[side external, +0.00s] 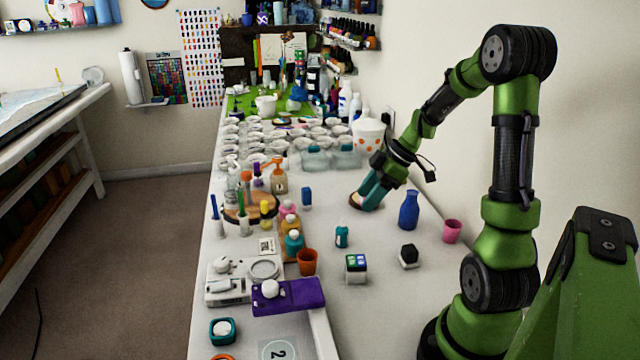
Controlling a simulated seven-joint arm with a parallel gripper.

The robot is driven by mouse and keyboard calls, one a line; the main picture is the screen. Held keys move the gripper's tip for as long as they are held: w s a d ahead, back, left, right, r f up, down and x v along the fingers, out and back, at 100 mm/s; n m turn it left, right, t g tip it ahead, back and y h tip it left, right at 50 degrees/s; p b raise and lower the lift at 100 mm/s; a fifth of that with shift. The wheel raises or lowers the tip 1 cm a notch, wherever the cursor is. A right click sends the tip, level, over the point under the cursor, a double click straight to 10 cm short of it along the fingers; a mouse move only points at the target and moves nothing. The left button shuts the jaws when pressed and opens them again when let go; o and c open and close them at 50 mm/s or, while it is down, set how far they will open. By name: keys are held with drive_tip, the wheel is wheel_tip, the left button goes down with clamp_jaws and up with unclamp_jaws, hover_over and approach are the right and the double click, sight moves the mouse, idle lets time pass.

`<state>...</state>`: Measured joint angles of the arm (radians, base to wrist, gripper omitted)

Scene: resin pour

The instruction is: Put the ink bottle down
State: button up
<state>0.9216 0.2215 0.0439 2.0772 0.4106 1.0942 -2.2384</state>
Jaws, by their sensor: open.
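My gripper (365,202), with teal fingers, is low over the white table at the right of centre. It is open. A small brown-edged, pale round piece (356,201) lies at its fingertips, partly hidden by them. I cannot tell which container is the ink bottle, or whether one is hidden at the fingers. Nearby stand a blue bottle (409,211), a small black-topped block-like container (408,256), a small teal container (341,236) and a small blue container (307,197).
A pink cup (452,231) stands near the wall, and an orange cup (307,262) stands nearer the camera. Bottles crowd a round wooden board (250,207) at left. Many white cups and a spotted bucket (369,134) fill the table behind. Bare table surrounds the gripper's near side.

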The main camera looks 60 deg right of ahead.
drive_tip(key=s+a+r+m, duration=0.2)
drive_tip(key=a+r+m, duration=0.1)
drive_tip(key=a, duration=0.5)
drive_tip(key=s+a+r+m+t+h, duration=0.1)
drive_tip(key=s+a+r+m, duration=0.1)
drive_tip(key=a+r+m, duration=0.2)
drive_tip(key=s+a+r+m+t, duration=0.1)
drive_tip(key=s+a+r+m, duration=0.2)
drive_tip(key=a, duration=0.8)
drive_tip(key=shift+a+r+m+h, duration=0.4)
drive_tip(key=shift+r+m, duration=0.1)
drive_tip(key=shift+r, duration=0.4)
